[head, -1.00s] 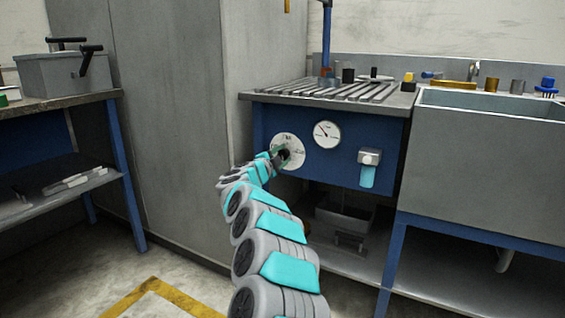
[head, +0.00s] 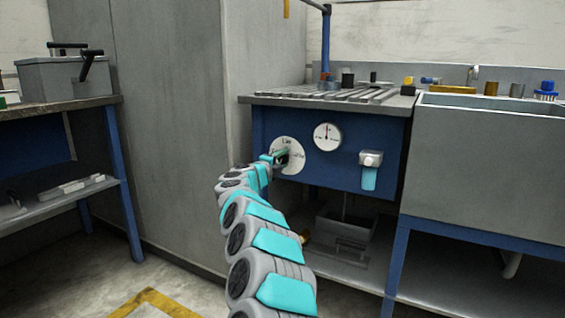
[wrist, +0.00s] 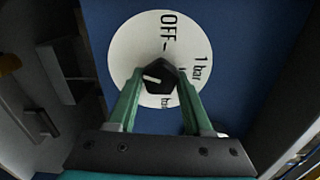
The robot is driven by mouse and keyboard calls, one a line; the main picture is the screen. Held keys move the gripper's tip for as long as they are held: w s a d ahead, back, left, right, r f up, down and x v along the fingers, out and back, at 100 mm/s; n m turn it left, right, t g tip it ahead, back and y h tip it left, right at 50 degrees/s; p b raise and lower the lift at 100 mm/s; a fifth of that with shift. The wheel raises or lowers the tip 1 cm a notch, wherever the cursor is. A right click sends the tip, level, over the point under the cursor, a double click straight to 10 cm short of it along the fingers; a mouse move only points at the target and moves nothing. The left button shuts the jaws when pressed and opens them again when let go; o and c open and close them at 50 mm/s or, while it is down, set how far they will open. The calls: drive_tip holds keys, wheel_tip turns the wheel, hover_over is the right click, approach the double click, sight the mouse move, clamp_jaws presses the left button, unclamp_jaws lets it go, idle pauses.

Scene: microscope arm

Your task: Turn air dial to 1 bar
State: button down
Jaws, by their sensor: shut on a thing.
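The air dial (head: 281,142) is a white disc on the blue panel; it also shows in the wrist view (wrist: 125,45). "OFF" reads at its top, "1 bar" at its right, and another partly hidden "bar" label lower down. Its black knob (wrist: 158,73) carries a short white line on its left part, lying nearly level in the wrist picture. My gripper (wrist: 160,88) is shut on the knob, one green finger on each side; in the head view my gripper (head: 284,158) hides part of the dial. The pressure gauge (head: 327,136) has its needle about upright.
A filter with a light blue bowl (head: 369,178) hangs on the panel (head: 344,168) right of the gauge. A slatted worktop (head: 330,101) with small parts lies above. A grey sink (head: 490,165) stands at the right, a tall grey cabinet (head: 170,110) at the left.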

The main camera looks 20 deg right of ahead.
drive_tip(key=shift+d+f, duration=0.1)
drive_tip(key=shift+c, duration=1.5)
unclamp_jaws()
drive_tip(key=v, duration=0.8)
